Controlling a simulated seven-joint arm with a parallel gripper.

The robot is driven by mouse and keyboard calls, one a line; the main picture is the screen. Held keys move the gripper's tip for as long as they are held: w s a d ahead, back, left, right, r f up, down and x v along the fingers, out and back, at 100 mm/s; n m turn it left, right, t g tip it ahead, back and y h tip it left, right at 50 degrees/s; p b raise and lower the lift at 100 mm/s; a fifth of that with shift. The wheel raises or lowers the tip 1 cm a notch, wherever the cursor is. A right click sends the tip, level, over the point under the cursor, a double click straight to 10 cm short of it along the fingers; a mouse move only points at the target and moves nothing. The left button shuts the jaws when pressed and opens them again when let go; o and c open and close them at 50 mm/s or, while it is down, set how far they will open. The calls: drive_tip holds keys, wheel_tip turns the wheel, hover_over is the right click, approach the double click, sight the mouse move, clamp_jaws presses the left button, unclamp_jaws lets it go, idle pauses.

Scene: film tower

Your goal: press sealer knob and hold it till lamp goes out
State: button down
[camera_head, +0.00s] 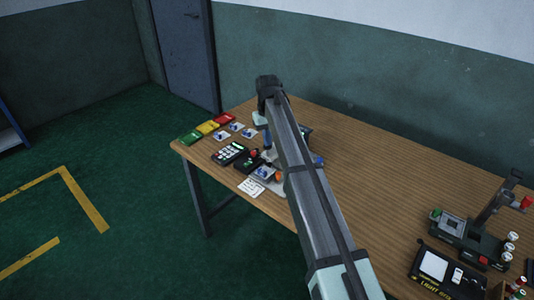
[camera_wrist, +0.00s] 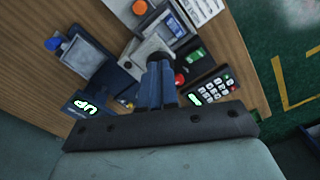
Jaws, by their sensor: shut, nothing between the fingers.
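My gripper (camera_wrist: 160,63) is shut and empty, and it points down over a pale grey device (camera_wrist: 148,48) among the small equipment on the table. In the head view the gripper (camera_head: 266,152) is above the same cluster, partly hidden by my arm. A red knob or lamp (camera_wrist: 180,79) sits just right of the fingertips in the wrist view; it also shows in the head view (camera_head: 253,153). An orange round part (camera_wrist: 140,7) lies further off. I cannot tell which part is the sealer knob, whether the fingers touch it, or whether a lamp is lit.
A keypad (camera_wrist: 212,90) stands beside the red part. A blue knob (camera_wrist: 53,43) and a green-lit display (camera_wrist: 88,107) are on the other side. Red, yellow and green trays (camera_head: 207,127) line the table's far left.

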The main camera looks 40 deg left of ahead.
drive_tip(key=shift+f, duration=1.4)
idle(0.5)
drive_tip(key=shift+r, duration=0.1)
idle(0.8)
drive_tip(key=shift+r, duration=3.95)
